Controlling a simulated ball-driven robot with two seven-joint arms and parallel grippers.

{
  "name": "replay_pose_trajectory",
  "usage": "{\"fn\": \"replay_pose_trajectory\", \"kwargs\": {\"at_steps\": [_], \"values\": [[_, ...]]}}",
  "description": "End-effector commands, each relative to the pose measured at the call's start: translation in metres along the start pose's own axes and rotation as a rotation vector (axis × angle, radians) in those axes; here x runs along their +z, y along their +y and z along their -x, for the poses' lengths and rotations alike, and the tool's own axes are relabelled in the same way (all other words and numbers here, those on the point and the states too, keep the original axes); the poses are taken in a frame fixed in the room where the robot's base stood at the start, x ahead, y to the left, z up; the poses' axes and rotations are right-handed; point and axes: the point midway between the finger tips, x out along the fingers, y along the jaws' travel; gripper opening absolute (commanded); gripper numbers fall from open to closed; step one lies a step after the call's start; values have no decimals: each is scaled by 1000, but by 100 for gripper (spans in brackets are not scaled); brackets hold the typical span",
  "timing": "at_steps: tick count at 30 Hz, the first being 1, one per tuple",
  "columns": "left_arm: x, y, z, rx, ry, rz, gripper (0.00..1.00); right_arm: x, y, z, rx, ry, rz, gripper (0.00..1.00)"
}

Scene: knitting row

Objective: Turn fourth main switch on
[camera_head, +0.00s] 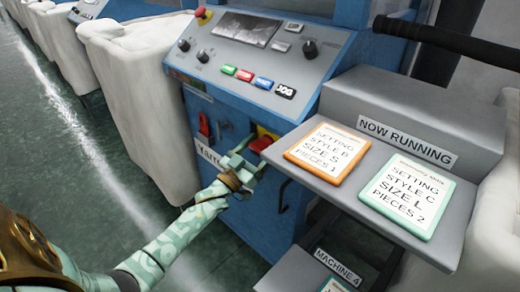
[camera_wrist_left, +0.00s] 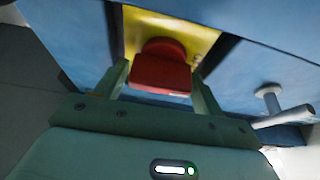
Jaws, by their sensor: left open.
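The main switch is a red knob (camera_head: 262,143) on a yellow plate on the blue front of the machine. In the left wrist view the red knob (camera_wrist_left: 163,70) sits between the two fingers of my left gripper (camera_wrist_left: 160,84), with the yellow plate (camera_wrist_left: 200,36) behind it. In the head view my left gripper (camera_head: 250,153) is at the knob and partly covers the plate. The left gripper is open around the knob, with no clear contact. The knob's exact turn position is hard to read. My right gripper is not in view.
A control panel (camera_head: 262,53) with colored buttons is above the switch. A grey shelf (camera_head: 385,150) with two setting cards juts out to the right. A "MACHINE 4" label (camera_head: 338,268) is below. A grey handle (camera_wrist_left: 285,117) sticks out right of the switch.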

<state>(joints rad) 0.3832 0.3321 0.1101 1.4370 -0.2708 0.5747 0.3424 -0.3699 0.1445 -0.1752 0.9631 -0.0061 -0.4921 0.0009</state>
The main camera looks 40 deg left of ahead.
Motion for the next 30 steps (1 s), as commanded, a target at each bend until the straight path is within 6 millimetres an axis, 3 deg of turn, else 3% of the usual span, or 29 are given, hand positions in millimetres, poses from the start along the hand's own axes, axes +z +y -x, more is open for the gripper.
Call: {"fn": "replay_pose_trajectory", "kwargs": {"at_steps": [4, 8, 20, 30], "values": [[0, 0, 0, 0, 0, 0, 69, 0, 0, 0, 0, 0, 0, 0], [0, 0, 0, 0, 0, 0, 37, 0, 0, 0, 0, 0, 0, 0], [0, 0, 1, 19, -2, -48, 37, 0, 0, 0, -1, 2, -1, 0], [0, 0, 1, 111, -2, -269, 37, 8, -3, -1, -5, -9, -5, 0]]}}
